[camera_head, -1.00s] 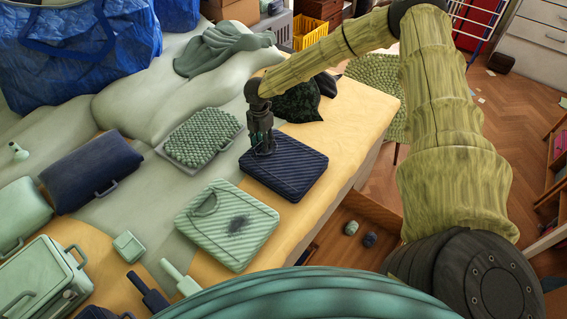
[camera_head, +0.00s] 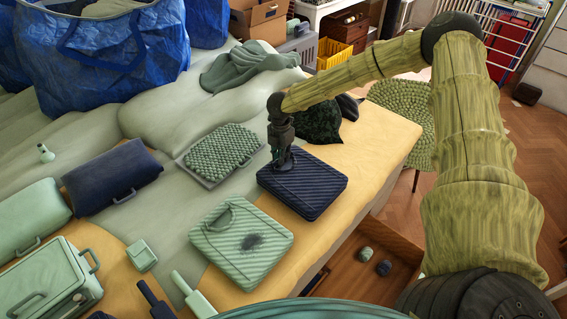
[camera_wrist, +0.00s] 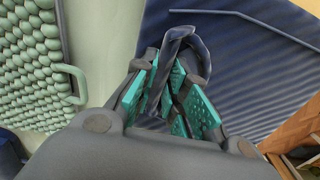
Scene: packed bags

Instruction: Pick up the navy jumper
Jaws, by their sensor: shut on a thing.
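The navy jumper (camera_head: 315,185) is a flat, ribbed, dark blue rectangle with a loop-shaped handle. It lies on the yellow and sage bed cover near the bed's right edge. In the wrist view the jumper (camera_wrist: 235,75) fills the upper right. My gripper (camera_head: 284,166) is above the jumper's left part in the head view. In the wrist view its teal finger pads (camera_wrist: 174,88) are shut on the jumper's navy loop. The fingers hide part of the loop. I see no clear gap between the jumper and the bed.
A sage ribbed piece (camera_head: 240,243) with a dark stain lies just in front. A bobbled sage piece (camera_head: 222,148) lies to the left, and a dark green bundle (camera_head: 318,122) lies behind. A plain navy bag (camera_head: 112,178) is further left. An open drawer (camera_head: 345,285) is below the bed edge.

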